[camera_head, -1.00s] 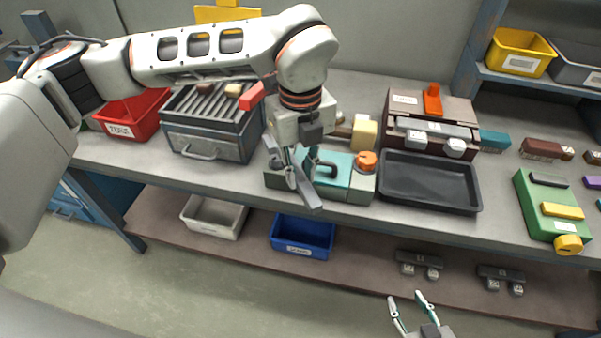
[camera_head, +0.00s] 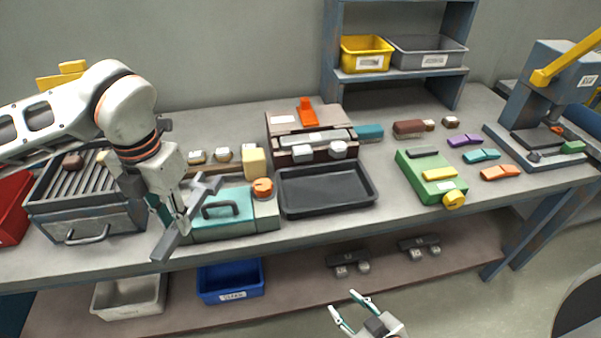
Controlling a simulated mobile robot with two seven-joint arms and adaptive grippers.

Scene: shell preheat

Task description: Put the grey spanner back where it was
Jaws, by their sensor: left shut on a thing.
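The grey spanner (camera_head: 172,244) is a long flat bar held at a slant in the fingers of my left gripper (camera_head: 181,218). Its lower end points down and left over the bench's front edge, and its upper end lies beside the black handle of a teal-lidded box (camera_head: 222,222). The fingers partly cover its middle. I cannot tell whether the spanner touches the box. My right gripper (camera_head: 343,302) is open and empty, low in front of the bench and over the lower shelf's front.
A black tray (camera_head: 325,207), a brown-red machine (camera_head: 281,125) and a green box (camera_head: 416,180) stand to the right on the bench. A ribbed grill box (camera_head: 85,222) stands left. Blue (camera_head: 232,297) and white bins (camera_head: 120,311) sit below. A press (camera_head: 552,85) stands far right.

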